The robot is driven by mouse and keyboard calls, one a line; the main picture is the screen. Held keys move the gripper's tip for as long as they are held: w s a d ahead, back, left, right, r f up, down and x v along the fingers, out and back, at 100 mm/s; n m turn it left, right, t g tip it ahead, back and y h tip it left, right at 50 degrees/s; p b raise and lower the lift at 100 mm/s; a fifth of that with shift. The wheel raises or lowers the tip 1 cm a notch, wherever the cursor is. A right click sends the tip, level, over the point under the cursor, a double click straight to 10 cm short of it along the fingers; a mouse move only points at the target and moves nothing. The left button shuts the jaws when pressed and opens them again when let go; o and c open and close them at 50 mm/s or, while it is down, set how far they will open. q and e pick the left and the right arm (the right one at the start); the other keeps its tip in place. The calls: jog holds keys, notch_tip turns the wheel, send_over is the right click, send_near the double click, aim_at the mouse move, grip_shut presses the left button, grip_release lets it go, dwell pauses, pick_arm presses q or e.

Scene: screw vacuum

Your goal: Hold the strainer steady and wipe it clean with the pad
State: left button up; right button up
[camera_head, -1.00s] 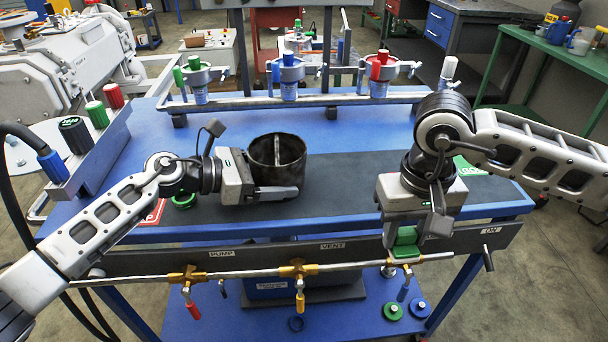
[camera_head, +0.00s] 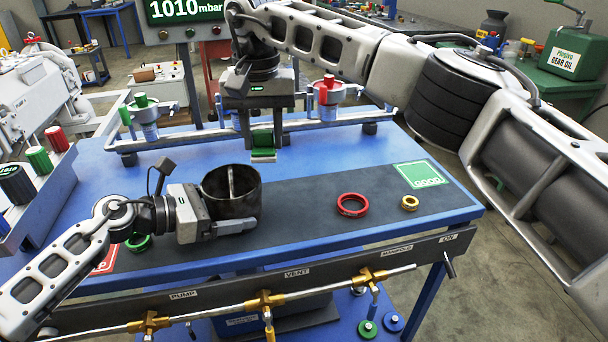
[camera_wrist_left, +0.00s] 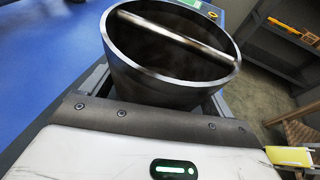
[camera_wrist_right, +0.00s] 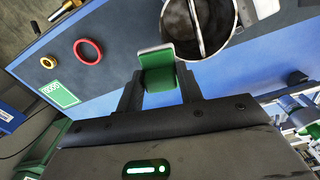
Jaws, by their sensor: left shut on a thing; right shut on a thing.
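The strainer (camera_head: 231,193) is a dark metal cup with a bar across its mouth, upright at the front of the bench. My left gripper (camera_head: 232,226) is shut on its lower side; the left wrist view shows the cup (camera_wrist_left: 165,80) between the fingers, its inside dark. My right gripper (camera_head: 262,150) is shut on the green pad (camera_head: 263,138), above the bench and behind the strainer, apart from it. In the right wrist view the pad (camera_wrist_right: 160,72) has a pale edge and lies beside the strainer (camera_wrist_right: 222,42).
A red ring (camera_head: 352,204), a small brass ring (camera_head: 409,203) and a green GOOD label (camera_head: 422,175) lie right on the dark mat. A green ring (camera_head: 138,242) is left. A rail with capped fittings (camera_head: 328,97) runs behind. Valves line the front edge.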

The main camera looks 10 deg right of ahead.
jog(key=a+r+n, duration=0.2)
jog(key=a+r, duration=0.3)
jog(key=a, duration=0.1)
jog(key=shift+s+a+f, duration=0.1)
jog(key=shift+s+f, duration=0.1)
jog(key=shift+f, duration=1.7)
jog(key=shift+s+a+f, duration=0.1)
jog(key=shift+s+f, duration=0.05)
jog(key=shift+f, duration=1.75)
jog(key=shift+s+f, duration=0.35)
jog(key=shift+f, duration=0.05)
jog(key=shift+c, duration=0.3)
jog(key=shift+s, duration=0.85)
jog(key=shift+w, duration=1.25)
jog(key=shift+s, duration=1.2)
jog(key=shift+w, duration=1.1)
jog(key=shift+w+r, duration=0.15)
jog(key=shift+r, duration=4.05)
